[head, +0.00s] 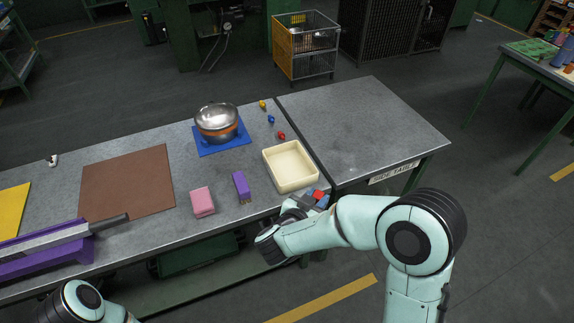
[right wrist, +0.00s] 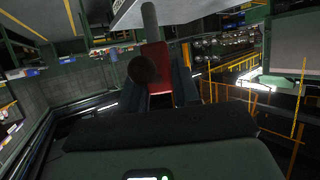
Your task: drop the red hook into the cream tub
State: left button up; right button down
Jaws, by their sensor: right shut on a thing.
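The cream tub (head: 290,167) stands on the bench near its right end in the head view, and looks empty. My right gripper (head: 313,199) is just off the tub's near right corner, at the bench's front edge. It is shut on a red piece (head: 318,194), which I take for the red hook. In the right wrist view the red piece (right wrist: 157,70) sits between the fingers, with a grey rod and a dark round knob by it. The lower end of the piece is hidden. My left arm shows at the bottom left; its gripper is out of view.
Small yellow (head: 263,105), blue (head: 271,119) and red (head: 281,135) items lie behind the tub. A steel pot (head: 216,119) stands on a blue mat. Purple (head: 241,186) and pink (head: 202,201) blocks lie left of the tub. The side table (head: 365,130) is bare.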

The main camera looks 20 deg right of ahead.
aim_at(282, 176)
jog(key=i, duration=0.9)
